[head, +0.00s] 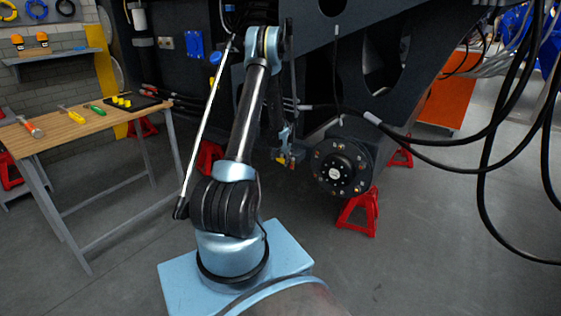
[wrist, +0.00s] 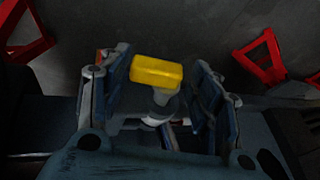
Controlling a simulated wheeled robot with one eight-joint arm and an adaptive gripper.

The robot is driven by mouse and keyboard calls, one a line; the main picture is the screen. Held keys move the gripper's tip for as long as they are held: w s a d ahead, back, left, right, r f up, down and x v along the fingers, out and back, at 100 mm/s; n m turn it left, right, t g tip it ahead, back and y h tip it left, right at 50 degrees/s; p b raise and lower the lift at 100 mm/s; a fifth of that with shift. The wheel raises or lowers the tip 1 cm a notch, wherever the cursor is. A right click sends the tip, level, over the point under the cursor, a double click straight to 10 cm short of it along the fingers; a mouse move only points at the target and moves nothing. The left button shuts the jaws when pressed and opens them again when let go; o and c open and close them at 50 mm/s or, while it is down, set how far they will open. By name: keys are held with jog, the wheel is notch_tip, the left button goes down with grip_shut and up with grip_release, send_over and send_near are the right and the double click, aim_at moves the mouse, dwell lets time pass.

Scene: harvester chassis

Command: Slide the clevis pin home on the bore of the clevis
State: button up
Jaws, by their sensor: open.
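My gripper (wrist: 160,88) is open, its two blue-grey fingers apart on either side of a yellow block-shaped head (wrist: 157,72). The head appears to be the top of the clevis pin. A grey, rounded shaft or collar (wrist: 160,98) shows below it, with a pale ring further down. There are visible gaps between the head and both fingers. In the head view my gripper (head: 287,155) is beside the dark chassis, with a small yellow spot (head: 280,160) at its tip. The clevis and its bore cannot be made out clearly; how deep the pin sits cannot be told.
A round dark hub with bolts (head: 342,167) is just right of my gripper. Red jack stands (head: 358,212) support the chassis. Black hoses hang at the right. A wooden workbench (head: 75,130) with tools stands at the left, with open floor in front of it.

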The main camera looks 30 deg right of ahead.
jog(key=shift+w+d+f, duration=0.1)
jog(key=shift+w+f, duration=0.1)
jog(key=shift+f, duration=0.25)
jog(key=c, duration=1.1)
jog(key=shift+s+a, duration=0.45)
jog(key=shift+a, duration=0.6)
jog(key=shift+s+a, duration=0.45)
jog(key=shift+a, duration=0.65)
jog(key=shift+s+a, duration=0.45)
jog(key=shift+a, duration=0.6)
jog(key=shift+c, duration=0.5)
